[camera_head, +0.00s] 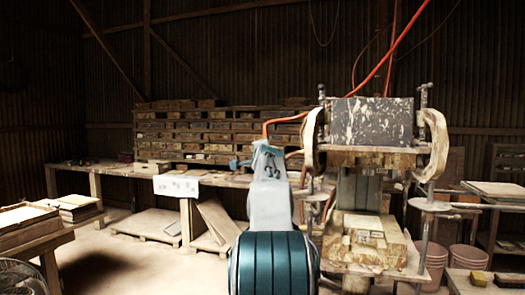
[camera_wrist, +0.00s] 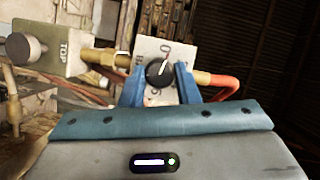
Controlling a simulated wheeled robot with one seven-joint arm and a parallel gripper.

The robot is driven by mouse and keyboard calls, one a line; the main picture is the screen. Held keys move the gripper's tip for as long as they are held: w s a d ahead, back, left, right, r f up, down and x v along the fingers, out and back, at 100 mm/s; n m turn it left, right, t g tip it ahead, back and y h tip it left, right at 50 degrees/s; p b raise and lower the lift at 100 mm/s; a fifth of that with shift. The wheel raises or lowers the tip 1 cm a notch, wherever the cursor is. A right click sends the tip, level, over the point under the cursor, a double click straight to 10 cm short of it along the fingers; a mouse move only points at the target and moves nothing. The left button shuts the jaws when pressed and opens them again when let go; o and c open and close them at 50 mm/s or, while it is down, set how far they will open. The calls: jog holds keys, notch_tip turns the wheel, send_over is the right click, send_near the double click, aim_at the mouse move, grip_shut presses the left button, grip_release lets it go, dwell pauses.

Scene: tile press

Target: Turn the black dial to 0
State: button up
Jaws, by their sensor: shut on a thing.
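The black dial (camera_wrist: 158,72) is in the middle of the wrist view, on a pale plate (camera_wrist: 150,45) with dark markings. A 0 shows at the top of the plate, above the dial, and other marks lie around it, partly hidden. The dial's white pointer line points up and slightly right, roughly toward the 0; I cannot tell if it is exact. My gripper (camera_wrist: 159,80) has one blue finger on each side of the dial and is shut on it. In the head view, my arm hides the dial.
An orange-red hose (camera_wrist: 222,86) runs off to the right. In the head view, the tile press (camera_head: 372,122) stands right of my arm, with a long workbench (camera_head: 115,169) at left.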

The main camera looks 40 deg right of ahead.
jog(key=shift+r+n+g+p, duration=0.2)
jog(key=shift+n+g+p, duration=0.3)
jog(key=shift+n+p, duration=0.55)
jog(key=shift+f, duration=0.15)
jog(key=o, duration=1)
jog(key=shift+c, duration=0.2)
jog(key=b+v, duration=0.3)
jog(key=v, duration=1.1)
jog(key=shift+b, duration=0.3)
jog(key=shift+d, duration=0.15)
